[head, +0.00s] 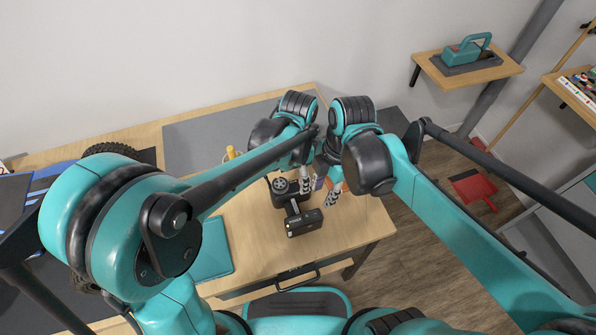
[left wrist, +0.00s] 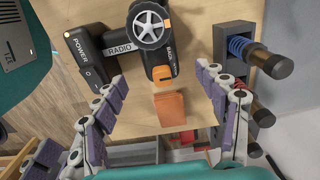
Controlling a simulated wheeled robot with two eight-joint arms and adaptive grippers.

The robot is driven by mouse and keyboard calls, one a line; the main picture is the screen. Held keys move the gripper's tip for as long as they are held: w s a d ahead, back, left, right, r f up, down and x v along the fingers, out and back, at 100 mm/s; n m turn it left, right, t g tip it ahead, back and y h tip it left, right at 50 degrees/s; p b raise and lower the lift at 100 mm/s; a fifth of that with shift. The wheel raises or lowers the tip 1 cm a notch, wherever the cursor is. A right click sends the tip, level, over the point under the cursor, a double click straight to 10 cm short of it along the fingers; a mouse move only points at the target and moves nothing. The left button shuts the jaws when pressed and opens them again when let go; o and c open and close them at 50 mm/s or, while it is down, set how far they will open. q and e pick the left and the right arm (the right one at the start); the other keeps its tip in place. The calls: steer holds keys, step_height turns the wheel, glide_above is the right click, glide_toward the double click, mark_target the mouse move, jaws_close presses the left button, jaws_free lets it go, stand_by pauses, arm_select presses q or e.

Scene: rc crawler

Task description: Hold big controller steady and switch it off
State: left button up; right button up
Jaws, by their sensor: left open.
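The big controller (head: 292,208) is black, with a wheel and a handle, and lies on the wooden desk near its front right. In the left wrist view the controller (left wrist: 115,48) shows the words POWER, RADIO and BACK, a wheel and an orange trigger. My left gripper (left wrist: 162,76) is open, its purple-padded fingers apart on either side of the view below the controller, with nothing held between them. In the head view the left gripper (head: 306,182) is just right of the controller. My right gripper (head: 334,194) is close beside it; its jaw opening is unclear.
An orange block (left wrist: 171,108) lies near the desk edge, below the controller in the wrist view. A dark rack (left wrist: 232,68) with blue and red spring shocks is at right. A teal pad (head: 212,250) lies left of the controller. A wall shelf (head: 468,70) is at upper right.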

mark_target(298, 185)
arm_select(q)
step_height(298, 185, down, 7)
steer(key=shift+f, duration=0.2)
stand_by(0.3)
steer(key=c, duration=1.6)
arm_select(e)
steer(key=shift+c, duration=0.2)
arm_select(q)
steer(key=shift+o, duration=0.2)
arm_select(e)
steer(key=shift+r, duration=0.15)
steer(key=c, duration=0.6)
steer(key=shift+m+g+y, duration=0.4)
steer(key=shift+m+y, duration=0.3)
steer(key=shift+y, duration=0.2)
steer(key=v, duration=0.4)
steer(key=shift+s+a+r, duration=0.1)
steer(key=shift+a, duration=0.05)
jaws_close()
steer(key=shift+r+y, duration=0.3)
steer(key=shift+r, duration=0.15)
